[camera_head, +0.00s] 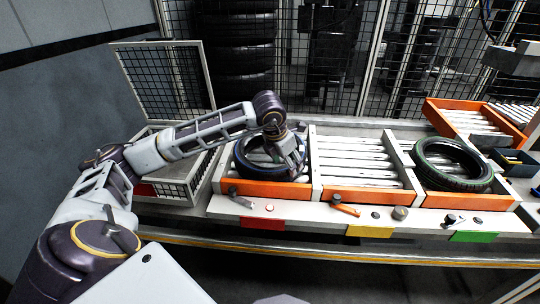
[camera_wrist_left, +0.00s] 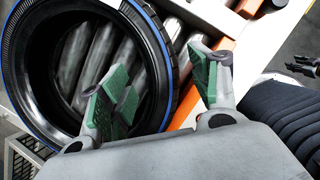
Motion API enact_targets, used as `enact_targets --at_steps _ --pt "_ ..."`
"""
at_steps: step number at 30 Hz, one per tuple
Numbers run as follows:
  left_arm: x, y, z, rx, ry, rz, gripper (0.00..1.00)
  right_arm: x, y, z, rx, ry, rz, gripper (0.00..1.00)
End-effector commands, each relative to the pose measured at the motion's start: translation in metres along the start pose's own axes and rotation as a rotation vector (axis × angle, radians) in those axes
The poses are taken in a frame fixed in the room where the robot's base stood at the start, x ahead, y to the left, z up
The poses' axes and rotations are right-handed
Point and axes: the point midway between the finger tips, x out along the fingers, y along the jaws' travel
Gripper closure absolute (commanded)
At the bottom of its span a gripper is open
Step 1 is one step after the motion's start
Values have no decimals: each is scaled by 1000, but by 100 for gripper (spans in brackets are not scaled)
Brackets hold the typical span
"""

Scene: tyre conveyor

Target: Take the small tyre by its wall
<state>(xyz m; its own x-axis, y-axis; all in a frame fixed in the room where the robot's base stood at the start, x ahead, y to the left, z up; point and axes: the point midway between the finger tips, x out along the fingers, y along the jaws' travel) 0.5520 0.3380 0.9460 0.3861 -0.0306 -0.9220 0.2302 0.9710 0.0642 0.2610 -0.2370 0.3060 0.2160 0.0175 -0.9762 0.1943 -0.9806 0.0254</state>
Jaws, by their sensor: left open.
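The small tyre, black with a blue stripe (camera_head: 243,161), lies flat on the rollers of the left bay in the head view. It fills the left of the left wrist view (camera_wrist_left: 18,75). My left gripper (camera_head: 290,163) is over the tyre's right side, pointing down. In the wrist view its two green-padded fingers (camera_wrist_left: 160,65) are open. One finger is over the tyre's opening and the other is outside its outer edge, with the wall between them. I cannot tell how deep the fingers reach.
A larger tyre with a green stripe (camera_head: 450,183) lies in the right bay. The middle roller bay (camera_head: 358,160) is empty. Orange boards edge the bays. A wire-mesh crate (camera_head: 180,190) stands left of the bays, and mesh fencing closes the back.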

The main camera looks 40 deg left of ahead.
Motion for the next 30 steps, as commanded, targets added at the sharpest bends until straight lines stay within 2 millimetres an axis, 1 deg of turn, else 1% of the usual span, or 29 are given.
enact_targets --at_steps 6,12,17,29,30 --pt "23 -2 1 0 2 -2 38 1 0 1 0 -6 1 60" --pt "42 -3 1 1 0 -2 38 -2 2 -5 -2 -3 2 60" --pt "46 -2 1 1 0 0 38 -4 2 -8 -2 2 3 60" --pt "46 -2 1 1 0 0 38 -3 2 -5 -2 -2 2 60" --pt "46 -2 1 1 0 0 43 -3 2 -5 -2 -3 2 60"
